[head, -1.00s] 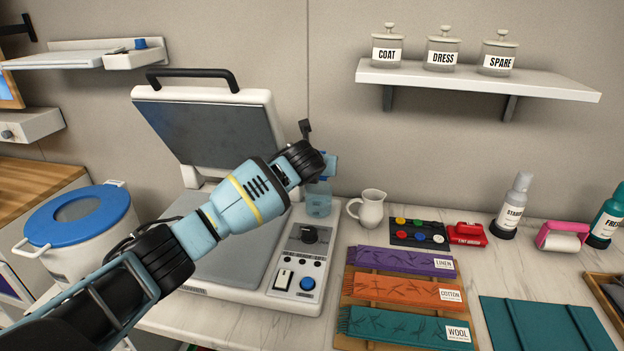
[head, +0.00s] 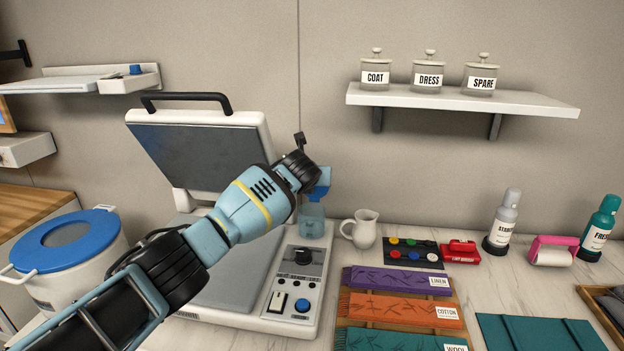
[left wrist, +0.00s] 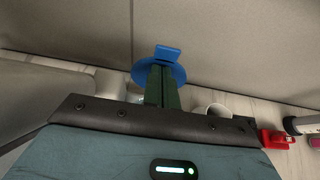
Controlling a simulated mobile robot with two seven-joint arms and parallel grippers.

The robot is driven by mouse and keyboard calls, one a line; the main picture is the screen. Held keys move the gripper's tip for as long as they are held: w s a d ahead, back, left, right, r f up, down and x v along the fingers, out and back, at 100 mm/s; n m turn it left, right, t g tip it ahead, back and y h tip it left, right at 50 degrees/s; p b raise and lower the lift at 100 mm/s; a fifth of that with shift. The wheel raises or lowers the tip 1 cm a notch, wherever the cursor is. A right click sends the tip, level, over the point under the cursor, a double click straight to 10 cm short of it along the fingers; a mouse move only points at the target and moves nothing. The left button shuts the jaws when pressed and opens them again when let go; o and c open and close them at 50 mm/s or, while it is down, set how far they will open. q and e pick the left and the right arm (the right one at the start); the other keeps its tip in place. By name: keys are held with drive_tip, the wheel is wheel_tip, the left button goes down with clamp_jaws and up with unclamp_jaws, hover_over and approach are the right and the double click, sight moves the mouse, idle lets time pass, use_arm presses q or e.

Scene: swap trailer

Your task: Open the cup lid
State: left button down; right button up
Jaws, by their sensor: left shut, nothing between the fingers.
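A small translucent blue cup (head: 312,222) stands at the back right of the white press, by the wall. A blue lid (head: 321,182) shows above the cup, tilted up; how it joins the cup is hard to see. In the left wrist view the lid is a blue disc with a tab (left wrist: 168,52) at its top. My left gripper (left wrist: 163,72) is shut and empty, its dark green fingers overlapping the disc in that view. Whether they touch it I cannot tell. In the head view its fingers are hidden or too small to make out. My right gripper is not in view.
The white press (head: 283,318) with its raised plate (head: 200,155) lies beneath and behind my arm. A white pitcher (head: 362,230) stands just right of the cup.

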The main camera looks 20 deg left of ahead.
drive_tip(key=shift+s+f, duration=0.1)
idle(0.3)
use_arm(q)
drive_tip(key=shift+r+p, duration=0.3)
drive_tip(key=shift+r, duration=0.55)
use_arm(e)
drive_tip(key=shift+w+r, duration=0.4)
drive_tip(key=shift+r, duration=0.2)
